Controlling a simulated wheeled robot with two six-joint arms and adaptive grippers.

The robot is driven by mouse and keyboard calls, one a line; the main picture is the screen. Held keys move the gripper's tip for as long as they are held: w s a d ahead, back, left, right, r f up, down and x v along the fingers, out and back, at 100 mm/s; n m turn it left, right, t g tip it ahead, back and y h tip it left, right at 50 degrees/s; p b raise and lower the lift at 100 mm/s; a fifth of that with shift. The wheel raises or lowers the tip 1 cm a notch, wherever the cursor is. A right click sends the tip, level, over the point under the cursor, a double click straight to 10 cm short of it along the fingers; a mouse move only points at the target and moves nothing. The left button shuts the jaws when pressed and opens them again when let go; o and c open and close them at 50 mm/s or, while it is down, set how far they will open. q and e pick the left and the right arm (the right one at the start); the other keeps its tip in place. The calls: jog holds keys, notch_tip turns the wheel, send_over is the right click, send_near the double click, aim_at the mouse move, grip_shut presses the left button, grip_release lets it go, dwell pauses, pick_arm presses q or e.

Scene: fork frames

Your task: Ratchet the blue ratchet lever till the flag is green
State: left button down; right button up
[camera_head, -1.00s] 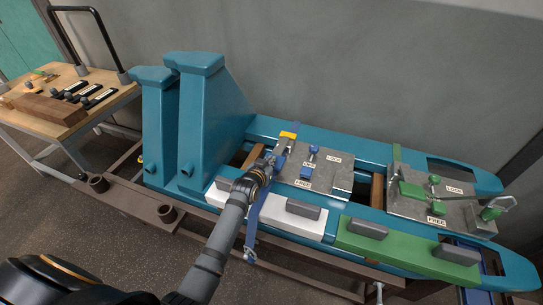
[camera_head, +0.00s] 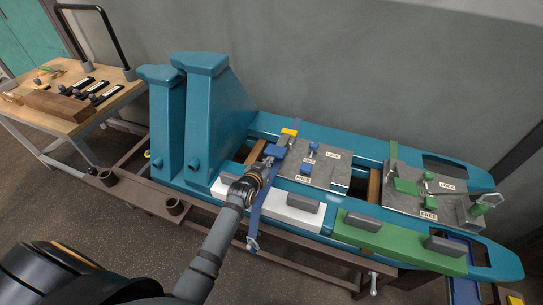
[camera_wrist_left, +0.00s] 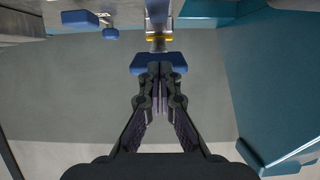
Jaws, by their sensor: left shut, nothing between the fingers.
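The blue ratchet lever (camera_head: 274,151) stands at the left end of the grey plate, over the blue strap (camera_head: 256,215). Its blue end block also shows in the left wrist view (camera_wrist_left: 158,63). My left gripper (camera_head: 267,162) is shut and empty, with its fingertips (camera_wrist_left: 160,72) right at the near face of that block; I cannot tell whether they touch. A small yellow-orange piece (camera_head: 289,131) sits just behind the lever; I cannot tell whether it is the flag. I see no clearly green flag beside the lever. My right gripper is out of view.
A plate with a small blue clamp (camera_head: 313,148) and FREE and LOCK labels lies right of the lever. A plate with green clamps (camera_head: 406,186) is farther right. Tall teal uprights (camera_head: 205,110) stand to the left. White (camera_head: 285,214) and green (camera_head: 390,245) bars lie in front.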

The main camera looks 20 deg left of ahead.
pick_arm(q)
jog(key=s, duration=0.6)
jog(key=shift+r, duration=0.35)
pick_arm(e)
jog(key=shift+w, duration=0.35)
pick_arm(q)
jog(key=shift+a, duration=0.1)
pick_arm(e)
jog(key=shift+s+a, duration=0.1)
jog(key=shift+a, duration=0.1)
